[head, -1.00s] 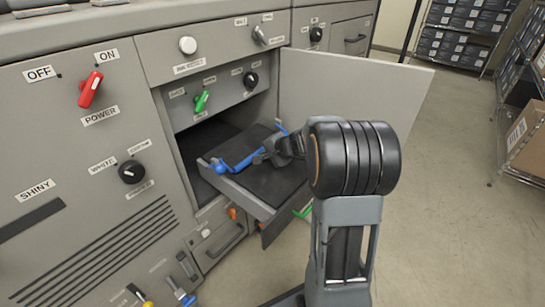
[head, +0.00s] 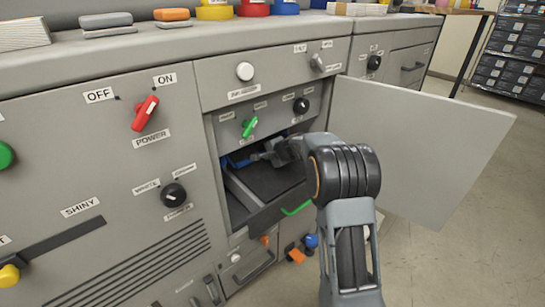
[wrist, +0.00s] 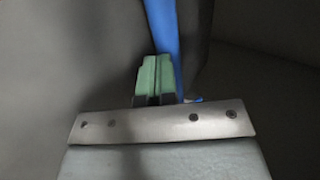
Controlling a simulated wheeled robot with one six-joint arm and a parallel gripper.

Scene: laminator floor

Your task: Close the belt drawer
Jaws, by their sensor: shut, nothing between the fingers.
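The drawer (head: 277,182), a dark-floored tray with grey sides, sits in the open compartment in the head view. It stands partly out, with its front beyond the cabinet face. A green handle (head: 297,208) is on its front. A blue bar (head: 240,159) lies further back, at the rear left of the drawer. My gripper (head: 262,156) is inside the compartment, above the drawer and beside the blue bar. In the wrist view its green fingertips (wrist: 153,78) are shut together with nothing between them, close beside the blue bar (wrist: 163,32). Whether they touch it I cannot tell.
An open grey door (head: 420,150) stands out to the right of the compartment. A green knob (head: 250,126) sits above the drawer. A handled lower drawer (head: 250,270) is below. Orange and blue items (head: 297,255) show under the drawer front. The floor at right is clear.

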